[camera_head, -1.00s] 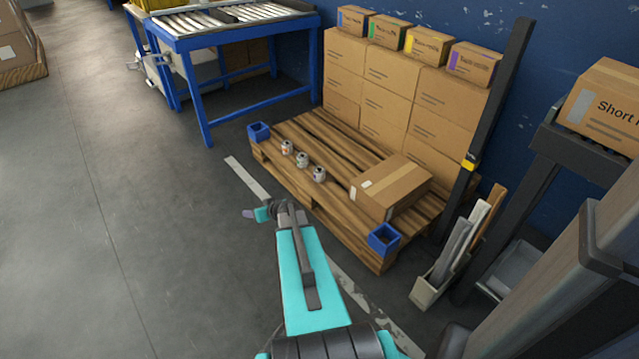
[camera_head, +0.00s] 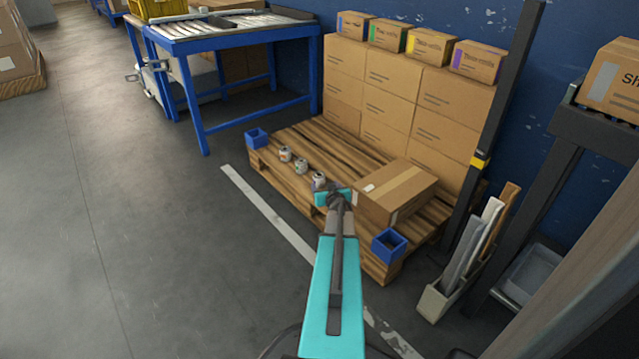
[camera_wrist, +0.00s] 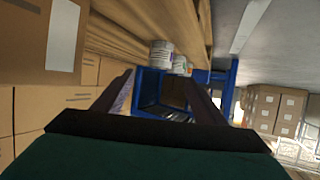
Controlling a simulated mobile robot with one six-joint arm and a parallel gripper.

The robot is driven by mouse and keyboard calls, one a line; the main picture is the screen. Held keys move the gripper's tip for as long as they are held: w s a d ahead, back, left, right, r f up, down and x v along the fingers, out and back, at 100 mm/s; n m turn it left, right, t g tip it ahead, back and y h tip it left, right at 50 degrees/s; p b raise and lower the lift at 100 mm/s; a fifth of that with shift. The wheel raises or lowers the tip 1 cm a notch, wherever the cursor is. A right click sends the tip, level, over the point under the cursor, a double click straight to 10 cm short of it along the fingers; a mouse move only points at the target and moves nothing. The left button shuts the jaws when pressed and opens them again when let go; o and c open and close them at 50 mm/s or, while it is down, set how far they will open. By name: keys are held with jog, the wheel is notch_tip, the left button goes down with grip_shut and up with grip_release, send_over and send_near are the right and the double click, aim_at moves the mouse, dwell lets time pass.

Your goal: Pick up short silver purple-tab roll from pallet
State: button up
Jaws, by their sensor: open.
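Three short silver rolls stand in a row on the wooden pallet (camera_head: 268,164): a far one (camera_head: 285,153), a middle one (camera_head: 301,166) and a near one (camera_head: 318,180). The tab colours are too small to tell. My gripper (camera_head: 325,197) is at the pallet's front edge, just by the near roll, and partly covers its lower side. In the wrist view my gripper (camera_wrist: 160,76) has its two fingers wide apart. Beyond them a silver roll (camera_wrist: 162,53) stands in front of another, partly hidden roll (camera_wrist: 180,66).
A large carton (camera_head: 396,190) lies on the pallet right of my gripper. Blue corner cups stand at the pallet's left (camera_head: 256,139) and right (camera_head: 388,245). Stacked cartons (camera_head: 375,88) close the back. The floor on the left is clear.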

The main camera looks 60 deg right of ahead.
aim_at(320, 178)
jog(key=shift+w, duration=0.1)
jog(key=shift+x, duration=4.25)
jog(key=shift+b+x, duration=0.35)
jog(key=shift+x, duration=2.25)
jog(key=shift+r, duration=0.2)
jog(key=c, duration=1.2)
